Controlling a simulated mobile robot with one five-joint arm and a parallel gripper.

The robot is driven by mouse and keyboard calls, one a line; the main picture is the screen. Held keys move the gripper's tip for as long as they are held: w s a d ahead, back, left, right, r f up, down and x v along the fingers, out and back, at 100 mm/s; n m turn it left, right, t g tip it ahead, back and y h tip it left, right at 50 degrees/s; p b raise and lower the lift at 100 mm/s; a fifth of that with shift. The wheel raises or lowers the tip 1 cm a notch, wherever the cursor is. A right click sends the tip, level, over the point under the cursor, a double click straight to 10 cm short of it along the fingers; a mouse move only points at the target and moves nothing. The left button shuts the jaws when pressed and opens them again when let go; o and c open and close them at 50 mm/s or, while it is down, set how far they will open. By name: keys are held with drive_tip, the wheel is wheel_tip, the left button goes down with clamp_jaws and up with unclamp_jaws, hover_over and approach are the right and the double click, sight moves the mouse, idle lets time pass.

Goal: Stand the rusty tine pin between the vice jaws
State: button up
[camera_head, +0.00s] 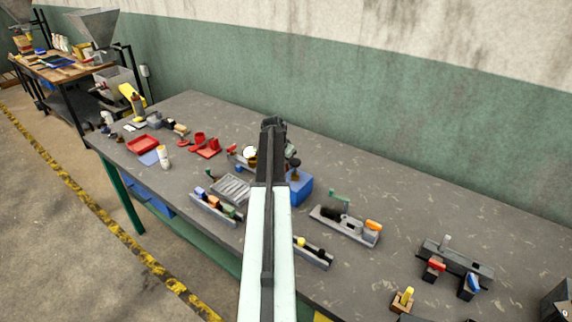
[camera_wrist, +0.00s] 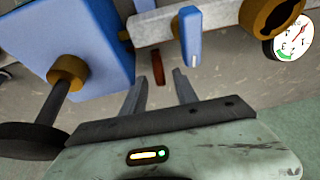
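A blue block with a brown collar and dark rod (camera_wrist: 68,76) is at upper left and may be part of the vice. It seems to be the blue block (camera_head: 300,187) right of my arm in the head view. My arm hides much of that spot, and I cannot make out the vice jaws clearly.
A grey bar with a blue lever (camera_wrist: 190,36) and a round gauge (camera_wrist: 293,38) lie close beyond the fingers. On the bench (camera_head: 390,205) stand a grey tray (camera_head: 232,188), a fixture with an orange part (camera_head: 373,226) and a clamp fixture (camera_head: 455,262).

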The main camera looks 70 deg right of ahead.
drive_tip(key=p+v, duration=1.1)
drive_tip(key=v, duration=0.1)
drive_tip(key=shift+d+r, duration=0.1)
drive_tip(key=shift+r, duration=0.05)
